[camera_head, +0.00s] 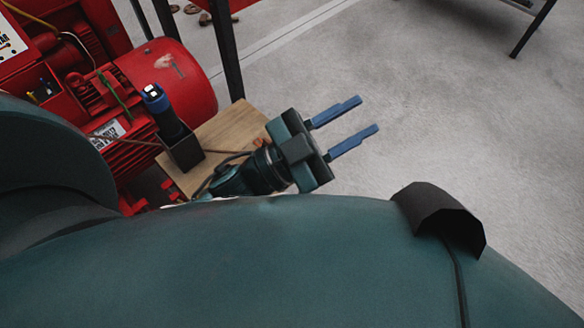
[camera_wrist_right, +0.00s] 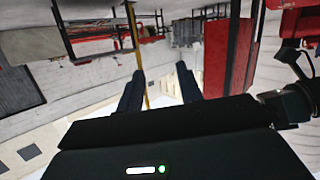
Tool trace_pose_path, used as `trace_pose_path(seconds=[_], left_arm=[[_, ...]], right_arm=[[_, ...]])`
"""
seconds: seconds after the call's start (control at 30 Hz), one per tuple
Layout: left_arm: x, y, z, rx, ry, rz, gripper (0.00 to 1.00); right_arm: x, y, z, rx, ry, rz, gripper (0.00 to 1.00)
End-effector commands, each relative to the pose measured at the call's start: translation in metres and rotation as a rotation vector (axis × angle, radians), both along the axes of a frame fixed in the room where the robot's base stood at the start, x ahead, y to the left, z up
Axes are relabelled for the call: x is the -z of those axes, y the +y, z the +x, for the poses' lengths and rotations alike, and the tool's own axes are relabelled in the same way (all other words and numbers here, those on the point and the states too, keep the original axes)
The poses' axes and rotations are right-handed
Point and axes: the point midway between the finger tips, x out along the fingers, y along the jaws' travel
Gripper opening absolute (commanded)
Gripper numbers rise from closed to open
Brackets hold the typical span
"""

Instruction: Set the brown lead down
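A thin brown lead (camera_head: 135,141) runs across the red motor toward the black holder on a small wooden board. Its ends are hard to make out. A small reddish-brown bit (camera_head: 261,142) shows beside my left wrist; I cannot tell whether it belongs to the lead. My left gripper (camera_head: 368,114) is right of the board, over the grey floor, with its blue fingers apart and nothing between them. My right gripper (camera_wrist_right: 160,72) shows only in the right wrist view, with its dark fingers apart and no object held between them.
The wooden board (camera_head: 230,127) carries a black holder (camera_head: 181,153) with a blue-topped tool (camera_head: 158,101) upright in it. The red motor (camera_head: 170,78) stands behind, beside a dark post (camera_head: 228,45). Open floor (camera_head: 440,110) lies to the right. A red cabinet (camera_wrist_right: 228,55) shows in the right wrist view.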

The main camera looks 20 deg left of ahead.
Motion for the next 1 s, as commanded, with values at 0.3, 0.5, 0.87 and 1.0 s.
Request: trace_pose_path(seconds=[0.3, 0.5, 0.87, 1.0], left_arm=[[0.112, 0.068, -0.028, -0.399, 0.659, 0.072, 0.3], [0.125, 0.07, -0.037, -0.404, 0.729, 0.102, 0.3], [0.099, 0.075, -0.041, -0.412, 0.763, 0.067, 0.3], [0.066, 0.084, -0.048, -0.429, 0.831, -0.001, 0.3]], right_arm=[[0.0, 0.0, 0.0, 0.0, 0.0, -0.001, 0.36], [0.0, 0.0, 0.0, 0.0, 0.0, 0.0, 0.36], [-0.024, -0.004, -0.005, 0.022, 0.033, 0.034, 0.36], [-0.058, -0.014, -0.012, 0.067, 0.086, 0.1, 0.36]])
